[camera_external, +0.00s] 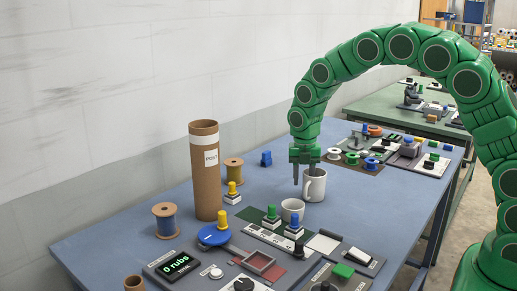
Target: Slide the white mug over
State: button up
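A white mug (317,188) stands upright on the blue table, its handle on the left side. A smaller whitish cup (290,207) stands just in front and to its left. My gripper (304,176) points straight down above the table at the mug. Its two fingers are apart, with nothing seen between them. The left finger hangs left of the mug, near its handle. The right finger reaches down at the mug's rim; whether it touches the mug I cannot tell.
A tall cardboard tube (206,180) and thread spools (165,220) stand at the left. A control panel with coloured knobs (272,213) lies close in front of the cup. A dark mat with small spools (352,158) lies behind the mug. Clear tabletop lies right of the mug.

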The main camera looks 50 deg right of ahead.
notch_tip(320, 180, up, 6)
jog(key=shift+a+f, duration=0.1)
dwell(0.5)
